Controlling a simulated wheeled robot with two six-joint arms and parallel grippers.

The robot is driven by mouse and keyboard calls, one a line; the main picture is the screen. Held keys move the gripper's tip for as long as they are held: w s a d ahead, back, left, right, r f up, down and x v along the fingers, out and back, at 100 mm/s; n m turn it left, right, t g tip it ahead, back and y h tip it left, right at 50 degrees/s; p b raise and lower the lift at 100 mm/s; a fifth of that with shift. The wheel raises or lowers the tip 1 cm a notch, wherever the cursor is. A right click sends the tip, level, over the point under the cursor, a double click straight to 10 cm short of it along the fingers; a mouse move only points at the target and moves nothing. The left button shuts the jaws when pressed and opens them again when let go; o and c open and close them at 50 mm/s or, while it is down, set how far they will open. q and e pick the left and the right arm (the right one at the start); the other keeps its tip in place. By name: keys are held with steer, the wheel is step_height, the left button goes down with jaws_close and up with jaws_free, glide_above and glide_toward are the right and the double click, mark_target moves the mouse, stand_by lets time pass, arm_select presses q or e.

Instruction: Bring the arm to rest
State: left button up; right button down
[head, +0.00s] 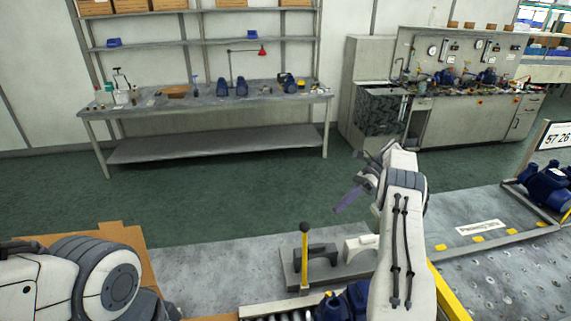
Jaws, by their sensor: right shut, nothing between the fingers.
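My right arm (402,225) reaches up from the bottom edge, right of centre, above the near bench. Its gripper (364,172) is at the far end, over the green floor beyond the bench. It is shut, holds nothing and touches nothing that I can see. A slim purple piece (349,199) shows just below it; I cannot tell whether it is part of the gripper. My left arm (95,277) is low at the left edge, folded in front of a brown cardboard sheet. Its gripper is out of view.
On the near bench stand a fixture with a black-knobbed lever (304,228), a blue pump (345,302) partly behind my right arm, and another blue pump (546,184) at right. A yellow rail (449,292) runs beside the arm. A workbench (205,98) stands far back across open floor.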

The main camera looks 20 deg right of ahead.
steer(key=w+a+r+n+g+h+b, duration=0.15)
steer(key=a+n, duration=0.25)
steer(key=a, duration=0.5)
steer(key=w+a+r+n+g+h+b, duration=0.1)
steer(key=w+a+r+n+h+b, duration=0.15)
steer(key=a, duration=0.55)
steer(key=s+a+r+n+h+b, duration=0.1)
steer(key=s+a+n+h, duration=0.2)
steer(key=a, duration=0.4)
steer(key=s+a+r+n+b, duration=0.1)
steer(key=s+a+n, duration=0.35)
steer(key=a, duration=0.25)
steer(key=s+a+f+n+t+h+b, duration=0.1)
steer(key=s+a+n, duration=0.25)
steer(key=s, duration=0.25)
steer(key=s+a+n+t+h+b, duration=0.1)
steer(key=s+a+n+h, duration=0.15)
steer(key=s+n, duration=0.2)
steer(key=s+f+n+t+b, duration=0.2)
steer(key=s+f+n, duration=0.3)
steer(key=s, duration=0.9)
steer(key=n, duration=0.3)
steer(key=shift+s+a+f+n, duration=0.15)
steer(key=shift+f+n, duration=0.05)
steer(key=shift+n, duration=0.1)
